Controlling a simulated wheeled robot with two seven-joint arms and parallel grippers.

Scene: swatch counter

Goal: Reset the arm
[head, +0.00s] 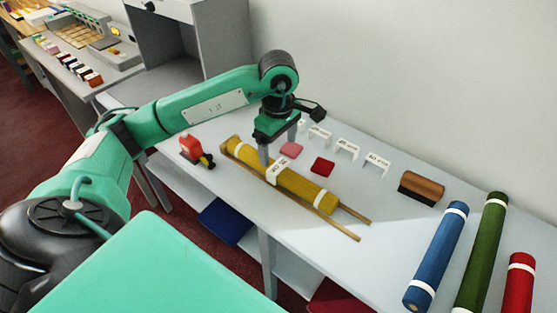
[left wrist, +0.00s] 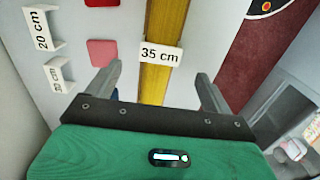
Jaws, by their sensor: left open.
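My left gripper (head: 278,148) is open and empty. In the left wrist view the open fingers (left wrist: 155,80) stand apart on either side of the yellow roll (left wrist: 155,95), with clear gaps. A white tag reading "35 cm" (left wrist: 161,54) sits on the roll, and the tag also shows in the head view (head: 278,170). How high the fingertips are above the counter is hard to tell. My right gripper is not in view.
The yellow roll lies between wooden rails (head: 345,236). Pink (head: 291,150) and red (head: 322,166) swatches, small white length signs (head: 347,149) and a brown block (head: 421,188) lie behind it. An orange-red tool (head: 193,150) is left. Blue (head: 437,255), green (head: 482,250) and red (head: 519,284) rolls lie right.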

